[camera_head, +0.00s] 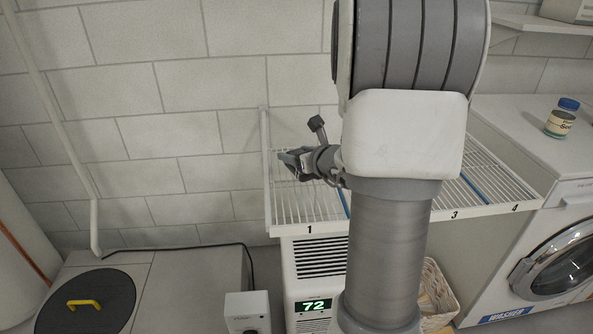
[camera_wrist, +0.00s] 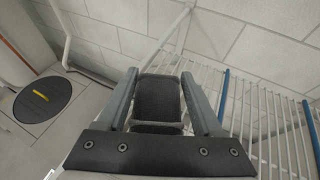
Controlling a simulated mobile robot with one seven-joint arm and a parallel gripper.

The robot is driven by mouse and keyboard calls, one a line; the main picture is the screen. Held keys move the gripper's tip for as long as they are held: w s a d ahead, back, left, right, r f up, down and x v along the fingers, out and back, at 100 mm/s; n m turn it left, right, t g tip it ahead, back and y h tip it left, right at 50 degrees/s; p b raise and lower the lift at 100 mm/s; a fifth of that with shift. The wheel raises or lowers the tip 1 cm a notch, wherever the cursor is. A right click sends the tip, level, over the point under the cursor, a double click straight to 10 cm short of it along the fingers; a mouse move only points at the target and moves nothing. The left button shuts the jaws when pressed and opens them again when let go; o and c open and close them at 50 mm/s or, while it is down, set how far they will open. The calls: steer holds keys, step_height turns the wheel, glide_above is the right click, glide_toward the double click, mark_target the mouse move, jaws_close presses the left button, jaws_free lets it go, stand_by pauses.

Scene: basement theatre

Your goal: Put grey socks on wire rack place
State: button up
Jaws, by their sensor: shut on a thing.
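The white wire rack (camera_head: 305,207) is fixed along the wall, with blue dividers and the numbers 1, 3 and 4 showing on its front edge. My arm hides the part between 1 and 3. My gripper (camera_head: 287,158) is at the rack's left end, over section 1. In the wrist view, my gripper (camera_wrist: 158,78) is shut on a dark grey folded bundle (camera_wrist: 158,98), which looks like the grey socks. The rack's wires (camera_wrist: 240,105) show to the right of the fingers. I cannot tell whether the bundle touches the wires.
A white unit with a display reading 72 (camera_head: 313,305) stands below the rack. A washer (camera_head: 545,250) is at right, with a blue-lidded jar (camera_head: 562,120) on a white top. A wicker basket (camera_head: 440,290) is under the rack. A dark round lid (camera_head: 88,302) with a yellow handle is at lower left.

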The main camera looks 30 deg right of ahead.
steer(key=shift+f+b, duration=0.75)
steer(key=shift+f, duration=1.1)
steer(key=shift+f+b, duration=0.25)
steer(key=shift+b, duration=0.05)
steer(key=o, duration=1.3)
steer(key=shift+r, duration=0.1)
steer(key=shift+o, duration=0.2)
steer(key=shift+r, duration=0.1)
